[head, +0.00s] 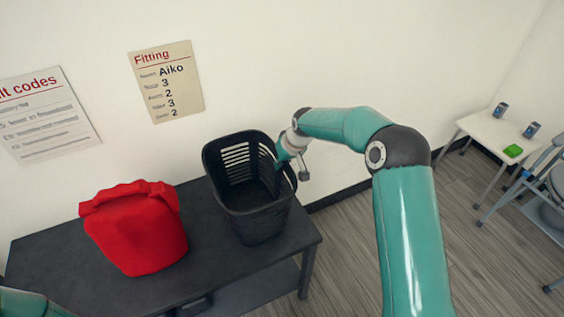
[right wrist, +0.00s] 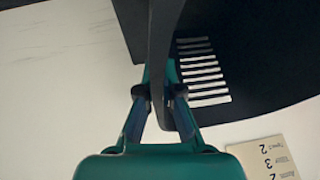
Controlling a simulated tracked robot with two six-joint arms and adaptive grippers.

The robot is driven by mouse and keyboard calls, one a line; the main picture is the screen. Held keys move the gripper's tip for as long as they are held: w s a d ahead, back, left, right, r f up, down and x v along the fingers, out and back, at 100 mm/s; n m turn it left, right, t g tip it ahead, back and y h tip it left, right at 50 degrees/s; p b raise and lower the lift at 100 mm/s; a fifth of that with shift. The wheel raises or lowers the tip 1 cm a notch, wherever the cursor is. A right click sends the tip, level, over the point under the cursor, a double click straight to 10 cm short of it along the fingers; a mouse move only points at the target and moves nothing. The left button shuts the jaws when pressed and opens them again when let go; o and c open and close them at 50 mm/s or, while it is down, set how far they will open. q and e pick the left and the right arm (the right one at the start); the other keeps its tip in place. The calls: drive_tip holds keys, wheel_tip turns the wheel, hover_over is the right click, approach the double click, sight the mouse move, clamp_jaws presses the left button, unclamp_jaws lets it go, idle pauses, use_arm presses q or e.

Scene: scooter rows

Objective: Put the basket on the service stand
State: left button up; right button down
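The black basket (head: 258,222) has slotted sides and looks empty. It appears upright at the right end of a dark table (head: 222,273); whether its base touches the top is hard to tell. My right gripper (head: 291,168) is at the basket's right rim. In the right wrist view the basket wall (right wrist: 240,60) runs between the fingers of my right gripper (right wrist: 160,85), which look closed on it. The tips are partly hidden by the wall. My left gripper is out of view. No surface is labelled as the service stand.
Wooden floor (head: 335,250) lies open between.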

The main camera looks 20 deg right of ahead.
drive_tip(key=shift+r, duration=0.1)
drive_tip(key=c, duration=1.3)
unclamp_jaws()
drive_tip(key=b+v, duration=0.1)
drive_tip(key=v, duration=1.1)
